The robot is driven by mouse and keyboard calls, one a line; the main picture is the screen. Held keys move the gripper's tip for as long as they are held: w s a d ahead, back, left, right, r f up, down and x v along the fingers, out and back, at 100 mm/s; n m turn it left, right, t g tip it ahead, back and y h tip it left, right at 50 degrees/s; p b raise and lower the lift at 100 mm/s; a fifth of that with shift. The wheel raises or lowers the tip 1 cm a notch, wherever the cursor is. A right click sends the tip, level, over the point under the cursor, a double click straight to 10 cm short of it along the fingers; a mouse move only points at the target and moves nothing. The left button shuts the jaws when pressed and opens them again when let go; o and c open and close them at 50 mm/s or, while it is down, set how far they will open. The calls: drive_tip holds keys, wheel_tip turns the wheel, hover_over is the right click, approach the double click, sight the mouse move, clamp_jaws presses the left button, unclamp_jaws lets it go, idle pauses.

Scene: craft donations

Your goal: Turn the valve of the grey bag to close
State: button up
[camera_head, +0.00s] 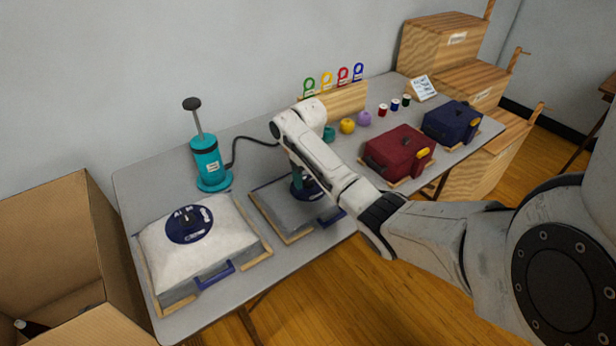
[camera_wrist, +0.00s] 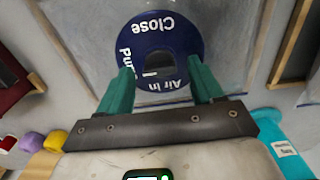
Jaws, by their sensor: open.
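The flat grey bag (camera_head: 282,214) lies on the table under my arm, which hides much of it. Its round dark blue valve (camera_wrist: 160,22) fills the upper middle of the wrist view, lettered "Close" at the far side and "Air In" near my gripper; a third word is partly covered. My gripper (camera_wrist: 162,80) is open, with its two teal fingers apart over the near part of the valve. Nothing is visibly gripped, and I cannot tell whether the fingers touch the valve. In the head view my gripper (camera_head: 305,186) sits over the bag, its fingers mostly hidden.
A puffy white-topped bag (camera_head: 160,250) with a blue valve lies at left. A teal pump (camera_head: 208,165) with a black hose stands behind. Red (camera_head: 400,150) and navy (camera_head: 452,120) packs, yarn balls and spools occupy the right. An open cardboard box (camera_head: 45,235) stands left of the table.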

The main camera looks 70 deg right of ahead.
drive_tip(key=shift+f, duration=0.15)
drive_tip(key=shift+c, duration=0.2)
drive_tip(key=c, duration=1)
